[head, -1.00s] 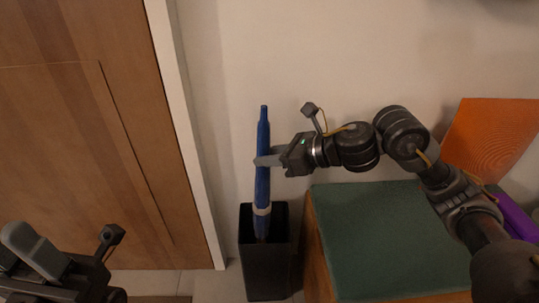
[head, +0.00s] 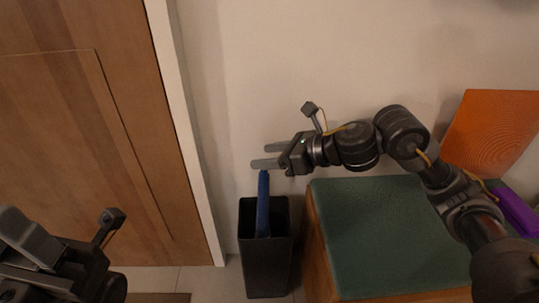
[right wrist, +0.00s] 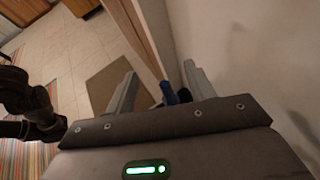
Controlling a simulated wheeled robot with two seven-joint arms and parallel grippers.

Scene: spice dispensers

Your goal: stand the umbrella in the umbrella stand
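The blue umbrella (head: 263,205) stands upright in the dark umbrella stand (head: 266,267), its lower part hidden inside and its top sticking out above the rim. My right gripper (head: 266,156) is open and empty just above the umbrella's top. The right wrist view shows the blue umbrella (right wrist: 169,93) below and between the two spread fingers (right wrist: 158,90). My left gripper (head: 20,240) is at the lower left of the head view, far from the stand, and its finger opening is not clear.
A bench with a green cushion (head: 385,235) stands right of the stand. An orange patterned panel (head: 490,135) and a purple object (head: 516,211) are at the right. A wooden door (head: 90,130) with white trim is at the left; the wall is close behind.

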